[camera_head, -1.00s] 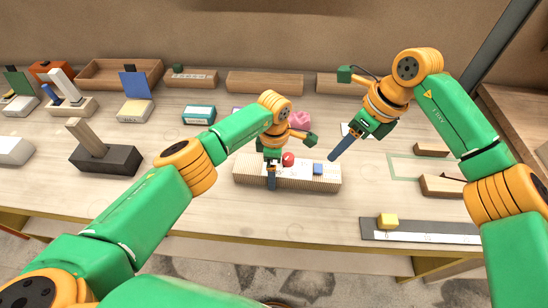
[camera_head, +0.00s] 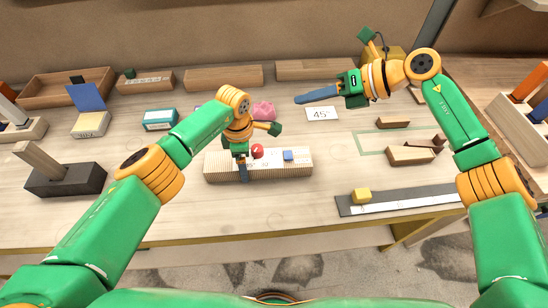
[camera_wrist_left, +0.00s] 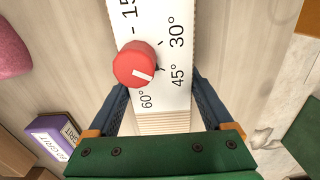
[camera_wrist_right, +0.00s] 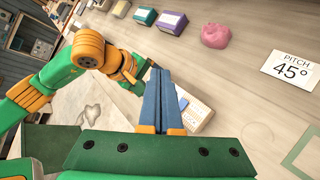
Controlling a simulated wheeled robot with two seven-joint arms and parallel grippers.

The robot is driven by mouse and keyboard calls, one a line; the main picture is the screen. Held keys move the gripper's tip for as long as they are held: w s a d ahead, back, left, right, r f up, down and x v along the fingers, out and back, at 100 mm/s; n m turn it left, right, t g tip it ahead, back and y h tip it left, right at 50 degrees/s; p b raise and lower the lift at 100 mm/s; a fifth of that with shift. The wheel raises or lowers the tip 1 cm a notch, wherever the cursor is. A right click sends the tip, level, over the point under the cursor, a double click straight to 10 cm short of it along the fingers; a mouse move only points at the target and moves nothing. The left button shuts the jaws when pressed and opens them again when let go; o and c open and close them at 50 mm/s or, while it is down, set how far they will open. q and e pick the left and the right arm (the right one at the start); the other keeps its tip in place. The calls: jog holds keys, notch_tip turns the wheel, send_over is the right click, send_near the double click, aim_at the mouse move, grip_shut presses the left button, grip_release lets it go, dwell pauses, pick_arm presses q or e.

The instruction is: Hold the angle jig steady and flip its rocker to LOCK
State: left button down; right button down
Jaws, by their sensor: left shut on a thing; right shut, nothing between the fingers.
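The angle jig (camera_head: 215,166) is a ribbed wooden block with a white scale face. It carries a red knob (camera_wrist_left: 134,65) whose white mark points roughly toward 45°. A small blue rocker (camera_head: 288,155) sits at its right part; I cannot read its setting. My left gripper (camera_head: 243,172) is shut on the jig, with one finger along each long side, below the knob in the left wrist view (camera_wrist_left: 160,95). My right gripper (camera_head: 299,99) is shut and empty, pointing left above the table behind the jig. In the right wrist view its fingers partly cover the jig (camera_wrist_right: 199,120).
A card reading PITCH 45° (camera_wrist_right: 291,70) lies behind the jig, near a pink lump (camera_head: 263,110). A ruler strip with a yellow block (camera_head: 361,195) is at front right. A dark block with a wooden post (camera_head: 65,178) stands left. The table in front of the jig is clear.

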pick_arm(q)
jog(key=shift+d, duration=0.15)
pick_arm(e)
jog(key=w+d+r+m+t+y, duration=0.3)
jog(key=w+d+r+m+t, duration=0.25)
jog(key=d+m, duration=0.2)
pick_arm(q)
jog(key=shift+d, duration=0.1)
jog(key=shift+w+a, duration=0.1)
jog(key=shift+a, duration=0.1)
pick_arm(e)
jog(key=s+a+f+m+t+h, duration=0.1)
jog(key=s+a+f+m+t, duration=0.1)
jog(key=a+m+t, duration=0.35)
jog(key=s+a+f+m+t+h, duration=0.2)
jog(key=s+f+m+t, duration=0.1)
jog(key=m, duration=0.6)
pick_arm(q)
jog(key=shift+a, duration=0.1)
pick_arm(e)
jog(key=s+a+f+m+g+h, duration=0.1)
jog(key=s+f+m+g+h, duration=0.1)
jog(key=s+m, duration=0.5)
jog(key=s+a+f+m+g+h, duration=0.1)
jog(key=s+f+m+h, duration=0.3)
jog(key=s+m+h, duration=0.3)
jog(key=s+m, duration=0.1)
jog(key=m, duration=0.3)
jog(key=shift+s+f+g, duration=0.15)
jog(key=shift+f+g, duration=0.25)
